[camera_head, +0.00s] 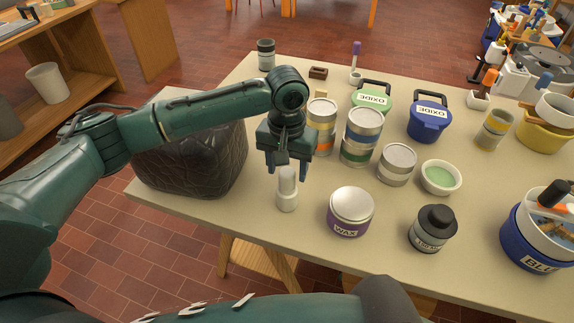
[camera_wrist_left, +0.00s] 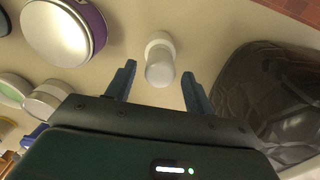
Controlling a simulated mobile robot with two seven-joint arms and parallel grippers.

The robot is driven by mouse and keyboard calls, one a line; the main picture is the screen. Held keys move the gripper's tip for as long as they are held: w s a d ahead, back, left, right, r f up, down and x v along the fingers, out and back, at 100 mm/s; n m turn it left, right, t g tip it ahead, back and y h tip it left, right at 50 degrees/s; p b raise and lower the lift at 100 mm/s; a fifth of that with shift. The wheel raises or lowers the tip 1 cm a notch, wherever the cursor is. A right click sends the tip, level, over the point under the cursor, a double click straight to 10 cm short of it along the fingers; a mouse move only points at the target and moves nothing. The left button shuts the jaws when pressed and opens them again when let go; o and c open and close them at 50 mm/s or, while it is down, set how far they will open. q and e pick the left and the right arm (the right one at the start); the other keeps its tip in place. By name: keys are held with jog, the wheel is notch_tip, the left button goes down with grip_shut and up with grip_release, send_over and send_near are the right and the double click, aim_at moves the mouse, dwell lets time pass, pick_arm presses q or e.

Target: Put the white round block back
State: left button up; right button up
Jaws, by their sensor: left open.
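A white round piece (camera_head: 287,192), the only thing here that fits the white round block, stands upright on the table's near left part. It has a wider lower body and a narrower rounded top. My left gripper (camera_head: 289,167) points down just above it, with its fingers apart and empty. In the left wrist view the white piece (camera_wrist_left: 159,58) shows between and just beyond the two open fingertips (camera_wrist_left: 158,72). I cannot tell whether the fingers reach down beside its top. My right gripper is not in view.
A dark quilted block (camera_head: 190,160) lies left of the piece, under my left arm. A purple wax tin (camera_head: 351,212) and a black-lidded jar (camera_head: 433,229) stand to the right. Striped cans (camera_head: 361,137) stand behind. Bare table (camera_head: 310,235) lies in front.

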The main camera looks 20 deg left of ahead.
pick_arm(q)
notch_tip(320, 180, up, 12)
jog(key=shift+r, duration=0.15)
dwell(0.3)
jog(key=s+d+f+m+t+h, duration=0.1)
jog(key=s+d+f+m+h, duration=0.1)
jog(key=s+d+f, duration=0.4)
jog(key=s+d+f+m+t+h, duration=0.15)
jog(key=s+f, duration=0.25)
jog(key=f, duration=0.4)
jog(key=s+a+f+n+t+y, duration=0.1)
jog(key=s+a+f+y, duration=0.1)
jog(key=s+a+f, duration=0.35)
jog(key=s+a+f+n+y, duration=0.1)
jog(key=s+a+f, duration=0.1)
jog(key=s+a, duration=0.7)
jog(key=w+d+f+m+t+h, duration=0.1)
jog(key=w+d+f+t+h, duration=0.2)
jog(key=w+d+f+t, duration=0.2)
jog(key=shift+w+d+t+p, duration=0.4)
jog(key=shift+w+d+t, duration=0.15)
jog(key=shift+d+t, duration=0.4)
